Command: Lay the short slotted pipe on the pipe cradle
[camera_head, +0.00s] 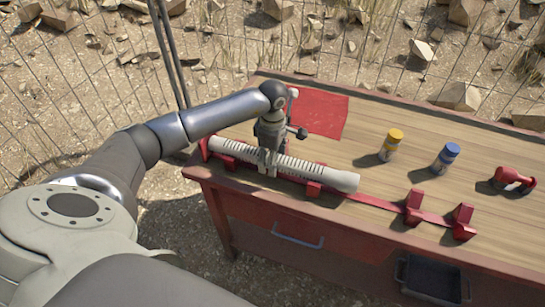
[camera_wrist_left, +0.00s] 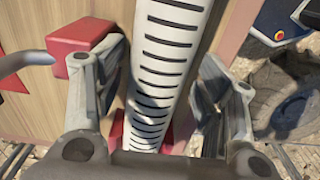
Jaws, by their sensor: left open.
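The short slotted pipe (camera_head: 318,174) is pale with dark slots and lies along the front left edge of the table. It rests on the red pipe cradle (camera_head: 413,206), whose other supports stand empty to the right. My left gripper (camera_head: 268,166) points down over the pipe's middle. In the left wrist view, the pipe (camera_wrist_left: 168,50) runs between the two spread fingers of my left gripper (camera_wrist_left: 162,75), with gaps showing on both sides. The gripper hides part of the pipe in the head view. My right gripper is out of view.
A red mat (camera_head: 318,112) lies behind the left arm. A yellow can (camera_head: 391,143), a blue can (camera_head: 446,157) and a red tool (camera_head: 513,181) stand at the right. A dark bin (camera_head: 430,280) sits below the tabletop. A wire fence stands behind.

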